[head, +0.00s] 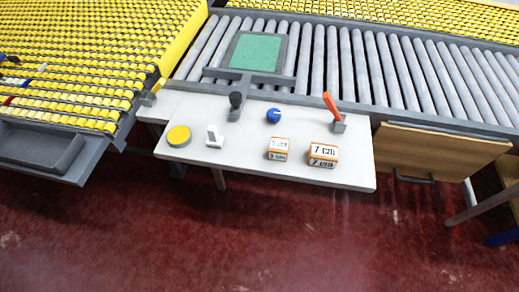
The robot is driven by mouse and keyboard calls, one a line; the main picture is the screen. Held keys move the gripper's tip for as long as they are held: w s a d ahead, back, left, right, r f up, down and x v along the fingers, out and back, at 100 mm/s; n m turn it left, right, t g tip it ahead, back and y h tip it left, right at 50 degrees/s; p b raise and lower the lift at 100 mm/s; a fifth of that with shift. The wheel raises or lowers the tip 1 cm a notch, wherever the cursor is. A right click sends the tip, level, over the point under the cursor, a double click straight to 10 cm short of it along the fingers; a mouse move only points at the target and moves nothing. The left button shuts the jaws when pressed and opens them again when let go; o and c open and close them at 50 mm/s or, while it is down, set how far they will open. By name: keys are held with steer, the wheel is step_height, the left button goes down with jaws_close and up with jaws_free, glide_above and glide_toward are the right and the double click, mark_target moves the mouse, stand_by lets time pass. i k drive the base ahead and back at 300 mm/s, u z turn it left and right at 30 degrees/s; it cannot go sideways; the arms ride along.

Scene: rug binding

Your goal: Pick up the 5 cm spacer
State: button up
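The 5 cm spacer (279,149) is a small block with a white top and an orange-brown edge, with "5 cm" written on its top and front. It sits upright on the white table (230,170), near the front edge. A larger, similar block marked "7 cm" (322,155) stands just to its right, with a narrow gap between them. My gripper is not in view.
On the table are a yellow disc (178,136), a white stand (214,138), a dark knob (236,104), a blue round piece (273,116) and an orange-handled lever (333,108). Behind runs a grey roller conveyor (365,70) with a green pad (255,52). Red floor (270,235) in front is clear.

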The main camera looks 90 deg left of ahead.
mark_target(278, 148)
steer(key=u, duration=2.25)
